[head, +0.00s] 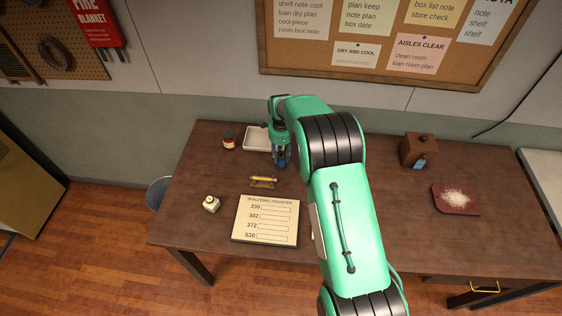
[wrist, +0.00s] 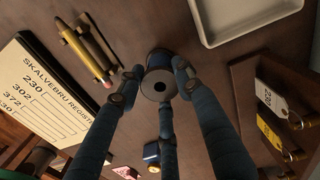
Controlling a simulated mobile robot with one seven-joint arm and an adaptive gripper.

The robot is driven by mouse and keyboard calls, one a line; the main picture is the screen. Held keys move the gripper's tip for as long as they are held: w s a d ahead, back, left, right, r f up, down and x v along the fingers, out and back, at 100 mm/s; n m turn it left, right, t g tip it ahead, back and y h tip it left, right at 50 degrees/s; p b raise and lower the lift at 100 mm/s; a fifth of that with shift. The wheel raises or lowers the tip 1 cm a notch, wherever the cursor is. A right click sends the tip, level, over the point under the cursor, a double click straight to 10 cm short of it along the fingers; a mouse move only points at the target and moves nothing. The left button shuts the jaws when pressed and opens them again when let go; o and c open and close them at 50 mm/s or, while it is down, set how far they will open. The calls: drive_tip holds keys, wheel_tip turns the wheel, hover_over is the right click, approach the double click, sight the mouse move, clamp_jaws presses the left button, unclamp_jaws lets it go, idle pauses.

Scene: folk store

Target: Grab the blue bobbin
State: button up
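The blue bobbin (wrist: 159,62) shows in the wrist view, with a dark blue body and a grey round end with a dark hole facing the camera. My gripper (wrist: 158,80) has its three dark blue fingers around it, one on the left, one on the right and one at its lower edge. The fingertips are very close to the bobbin; whether they press on it I cannot tell. In the head view my gripper (head: 281,160) points down low over the table, by the white tray, and the bobbin cannot be made out apart from the fingers.
The white tray (head: 250,147) lies behind my gripper. A board with number tags (wrist: 247,88) stands close in the wrist view.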

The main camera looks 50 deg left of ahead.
drive_tip(key=shift+c, duration=0.9)
drive_tip(key=shift+r, duration=0.15)
drive_tip(key=s+d+r+b, duration=0.1)
drive_tip(key=s+d+r, duration=0.1)
drive_tip(key=s+d, duration=0.2)
drive_tip(key=s+d+r, duration=0.2)
drive_tip(key=s+d, duration=0.2)
drive_tip(key=d, duration=0.6)
drive_tip(key=shift+r+b, duration=0.35)
drive_tip(key=shift+b, duration=0.05)
